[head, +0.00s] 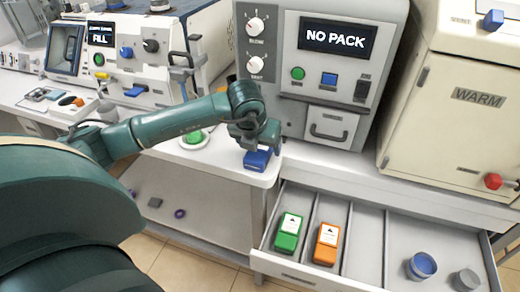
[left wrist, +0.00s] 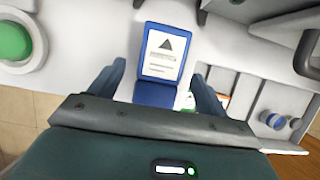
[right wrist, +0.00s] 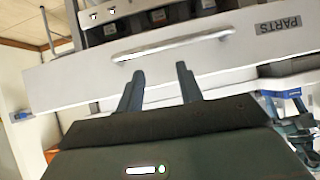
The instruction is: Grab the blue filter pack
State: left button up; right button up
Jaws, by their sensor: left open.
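The blue filter pack (head: 258,159) sits on the white counter near its front edge, left of the open drawer. In the left wrist view the blue pack (left wrist: 163,55) shows its white label with a black triangle. My left gripper (head: 254,142) is right over the pack in the head view. In the left wrist view its two fingers (left wrist: 165,82) are apart, one on each side of the pack's lower end, with visible gaps. My right gripper (right wrist: 160,82) is open and empty, in front of a panel with a bar handle, and is not in the head view.
The open drawer (head: 372,262) holds a green pack (head: 288,236), an orange pack (head: 326,244) and two round containers. A green button (head: 194,138) is left of the blue pack. The machine reading NO PACK (head: 325,75) stands behind; the WARM cabinet (head: 465,110) is at right.

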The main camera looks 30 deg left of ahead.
pick_arm(q)
jog(key=shift+w+f, duration=0.15)
jog(key=shift+f, duration=0.25)
jog(key=shift+f+b, duration=0.25)
jog(key=shift+b, duration=0.2)
jog(key=shift+c, duration=0.5)
jog(key=c, duration=1.1)
